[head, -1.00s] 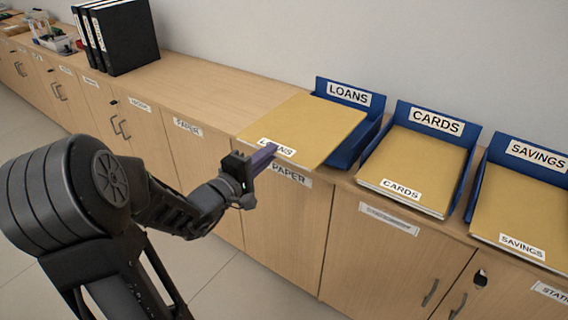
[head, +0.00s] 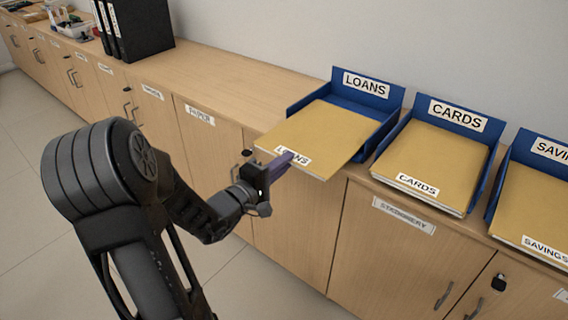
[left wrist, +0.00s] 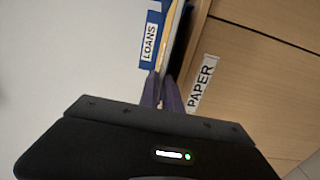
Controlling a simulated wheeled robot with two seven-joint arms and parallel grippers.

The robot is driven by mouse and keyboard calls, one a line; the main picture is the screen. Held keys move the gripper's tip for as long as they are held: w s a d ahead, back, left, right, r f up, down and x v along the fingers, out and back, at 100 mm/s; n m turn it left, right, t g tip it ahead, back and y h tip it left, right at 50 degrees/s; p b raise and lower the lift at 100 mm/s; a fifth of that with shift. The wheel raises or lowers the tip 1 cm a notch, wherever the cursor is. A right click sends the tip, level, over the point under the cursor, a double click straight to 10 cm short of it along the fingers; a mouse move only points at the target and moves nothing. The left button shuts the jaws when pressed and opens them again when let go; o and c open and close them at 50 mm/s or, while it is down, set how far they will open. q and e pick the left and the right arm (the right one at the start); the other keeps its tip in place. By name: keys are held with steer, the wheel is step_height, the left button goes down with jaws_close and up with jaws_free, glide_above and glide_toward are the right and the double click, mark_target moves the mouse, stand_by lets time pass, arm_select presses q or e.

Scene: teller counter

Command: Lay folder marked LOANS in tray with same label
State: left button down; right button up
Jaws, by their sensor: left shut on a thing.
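The tan folder marked LOANS (head: 322,136) is held flat by its front edge in my left gripper (head: 283,163), which is shut on it beside the label. The folder's far part lies over the blue tray labelled LOANS (head: 366,84); its near part sticks out past the counter's front edge. I cannot tell whether its far part touches the tray floor. In the left wrist view the gripper's purple fingers (left wrist: 161,92) close on the thin folder edge (left wrist: 168,45), with the tray's LOANS label (left wrist: 149,42) beyond. My right gripper is out of view.
Right of the LOANS tray stand a blue CARDS tray (head: 458,116) and a blue SAVINGS tray (head: 545,148), each with a matching folder inside. Black binders (head: 138,30) stand at the back left. The counter (head: 225,85) between is clear.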

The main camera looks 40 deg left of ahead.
mark_target(306, 148)
arm_select(q)
steer(key=shift+w+a+f, duration=0.1)
steer(key=shift+w+f, duration=0.05)
steer(key=shift+w, duration=2.15)
steer(key=shift+w+f, duration=0.15)
steer(key=shift+w, duration=2.1)
steer(key=shift+w+f, duration=0.1)
steer(key=shift+w, duration=0.2)
steer(key=shift+s+f+b, duration=0.1)
steer(key=shift+f+b, duration=0.15)
steer(key=shift+b, duration=0.25)
steer(key=c, duration=1.5)
jaws_free()
steer(key=shift+s, duration=0.1)
